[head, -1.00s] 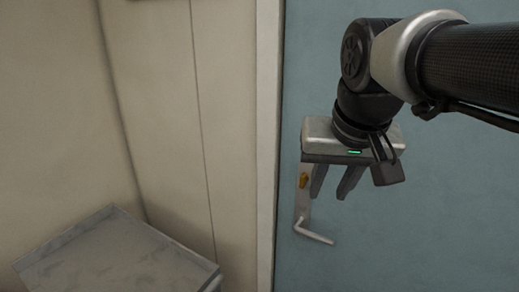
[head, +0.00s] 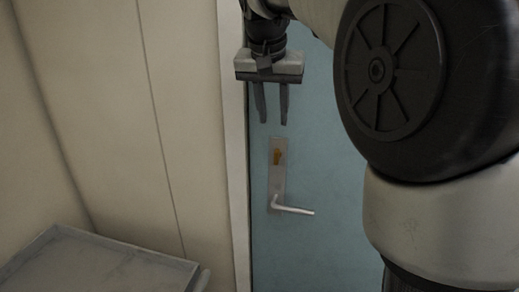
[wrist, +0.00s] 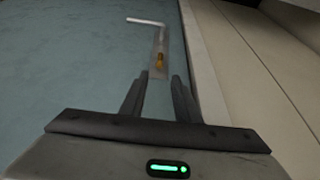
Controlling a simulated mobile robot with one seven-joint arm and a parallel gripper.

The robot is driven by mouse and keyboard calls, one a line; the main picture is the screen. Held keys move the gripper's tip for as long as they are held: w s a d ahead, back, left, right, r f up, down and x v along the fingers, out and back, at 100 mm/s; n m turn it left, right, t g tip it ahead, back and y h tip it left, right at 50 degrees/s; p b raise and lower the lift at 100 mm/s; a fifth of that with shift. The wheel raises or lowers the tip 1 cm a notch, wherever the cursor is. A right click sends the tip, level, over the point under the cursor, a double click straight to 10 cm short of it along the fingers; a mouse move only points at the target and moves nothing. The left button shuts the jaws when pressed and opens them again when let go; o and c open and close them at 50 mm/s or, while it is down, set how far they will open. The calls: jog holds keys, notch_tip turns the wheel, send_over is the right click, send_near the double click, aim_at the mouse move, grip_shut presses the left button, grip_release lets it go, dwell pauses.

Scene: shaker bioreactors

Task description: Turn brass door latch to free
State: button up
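The brass latch (head: 279,157) is a small brass piece on the upper part of a grey metal plate (head: 277,182) on the blue door (head: 327,165). A silver lever handle (head: 295,210) sits on the same plate below it. My gripper (head: 274,122) is open and empty, fingers pointing down, and appears just above the latch in the head view. In the wrist view the latch (wrist: 160,61) shows beyond and between the two fingertips (wrist: 158,78), apart from them. The lever handle (wrist: 147,22) shows farther out, at the top of that view.
A pale door frame (head: 235,150) runs close along the left of the plate, with cream wall panels (head: 130,110) beyond. A grey tray-like surface (head: 95,270) stands at the lower left. The door face around the plate is clear.

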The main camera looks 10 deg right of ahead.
aim_at(276, 152)
jog(key=b+x, duration=0.1)
jog(key=x, duration=1.3)
jog(key=shift+w+f, duration=0.1)
jog(key=shift+f, duration=0.3)
grip_shut()
